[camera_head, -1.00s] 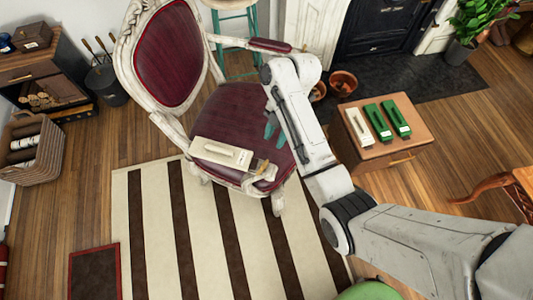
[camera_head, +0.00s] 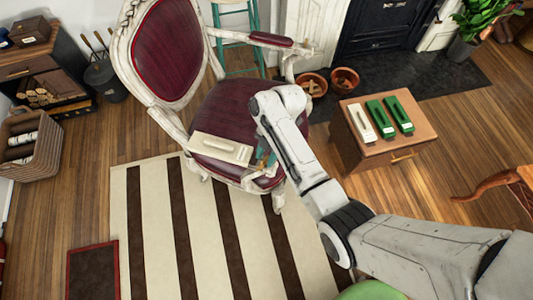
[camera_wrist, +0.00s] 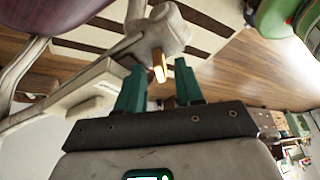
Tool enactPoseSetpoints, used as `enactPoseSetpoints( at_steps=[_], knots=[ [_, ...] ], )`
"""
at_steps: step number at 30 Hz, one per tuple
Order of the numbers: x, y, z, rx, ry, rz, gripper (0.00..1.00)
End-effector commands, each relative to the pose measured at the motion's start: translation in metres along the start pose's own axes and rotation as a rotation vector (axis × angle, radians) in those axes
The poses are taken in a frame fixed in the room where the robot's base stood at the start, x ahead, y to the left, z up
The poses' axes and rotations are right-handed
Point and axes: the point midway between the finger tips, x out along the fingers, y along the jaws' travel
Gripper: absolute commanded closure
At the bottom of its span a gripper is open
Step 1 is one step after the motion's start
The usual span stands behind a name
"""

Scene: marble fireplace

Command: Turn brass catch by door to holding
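The brass catch (camera_wrist: 158,65) is a small upright brass piece against a rounded, whitish part of the chair in the wrist view. My gripper (camera_wrist: 160,78) is open, with its two teal fingers on either side of the catch. Gaps show on both sides, and I cannot tell how deep the catch sits between the fingers. In the head view my gripper (camera_head: 265,160) is at the front corner of the chair seat, and my arm partly hides that area. A cream block (camera_head: 221,148) with a dark slot lies on the seat front, left of my gripper.
The carved armchair (camera_head: 172,55) has a dark red seat. A small wooden cabinet (camera_head: 380,152) to the right bears one white and two green blocks. Terracotta pots (camera_head: 345,79) stand by the hearth.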

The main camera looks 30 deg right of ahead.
Motion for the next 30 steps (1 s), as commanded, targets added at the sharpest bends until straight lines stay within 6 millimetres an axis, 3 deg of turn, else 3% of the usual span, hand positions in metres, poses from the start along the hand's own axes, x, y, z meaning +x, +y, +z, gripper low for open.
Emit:
enactPoseSetpoints(
  at_steps=[6, 17, 30],
  knots=[
    [0.0001, -0.0001, 0.0001, 0.0, 0.0, 0.0, 0.65],
    [-0.0002, -0.0002, 0.0001, 0.0, 0.0, 0.0, 0.99],
    [-0.001, -0.0005, -0.0001, 0.016, 0.0, 0.006, 1.0]
  ],
)
